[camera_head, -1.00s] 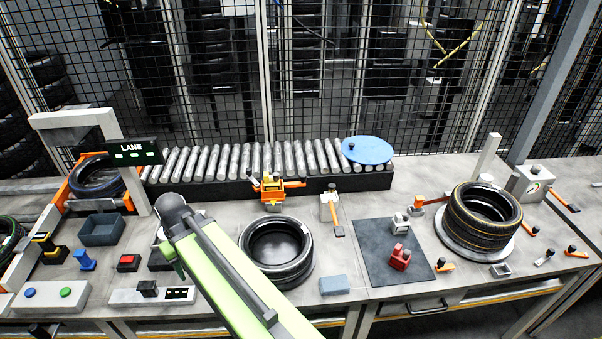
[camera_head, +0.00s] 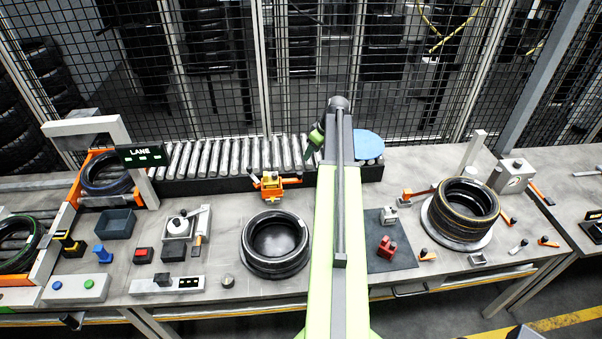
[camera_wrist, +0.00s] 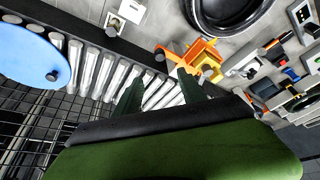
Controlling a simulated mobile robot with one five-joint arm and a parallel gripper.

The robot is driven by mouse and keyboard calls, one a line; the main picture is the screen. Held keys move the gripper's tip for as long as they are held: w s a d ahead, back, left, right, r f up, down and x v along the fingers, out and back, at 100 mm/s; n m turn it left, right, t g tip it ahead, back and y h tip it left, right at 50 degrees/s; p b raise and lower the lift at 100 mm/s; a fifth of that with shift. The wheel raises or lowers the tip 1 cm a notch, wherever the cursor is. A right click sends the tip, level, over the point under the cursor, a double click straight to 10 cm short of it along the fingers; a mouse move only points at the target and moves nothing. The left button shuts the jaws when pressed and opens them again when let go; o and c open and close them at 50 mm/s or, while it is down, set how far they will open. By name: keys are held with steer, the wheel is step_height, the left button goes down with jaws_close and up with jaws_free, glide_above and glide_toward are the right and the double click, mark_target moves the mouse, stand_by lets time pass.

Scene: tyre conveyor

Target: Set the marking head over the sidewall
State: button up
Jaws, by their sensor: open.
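A black tyre (camera_head: 276,245) lies flat on the grey bench, its sidewall facing up. An orange and yellow device (camera_head: 272,185), which looks like the marking head, stands at its back edge, in front of the rollers; I cannot tell how far it reaches over the sidewall. In the wrist view the orange device (camera_wrist: 190,56) is just beyond the fingertips, with part of the tyre (camera_wrist: 232,18) behind it. My gripper (camera_wrist: 160,88) is open and empty, its two dark green fingers apart. In the head view my gripper (camera_head: 315,140) is above the rollers, right of the device.
A roller conveyor (camera_head: 225,158) runs along the back, with a blue disc (camera_head: 369,146) at its right end and mesh fencing behind. A second tyre (camera_head: 465,212) sits on a round plate at the right. My arm hides part of the bench right of the flat tyre.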

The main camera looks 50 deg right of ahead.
mark_target(300, 173)
steer(key=b+x, duration=1.4)
steer(key=x, duration=0.2)
steer(key=shift+f+b, duration=0.35)
steer(key=shift+f, duration=0.05)
steer(key=shift+r, duration=0.1)
jaws_close()
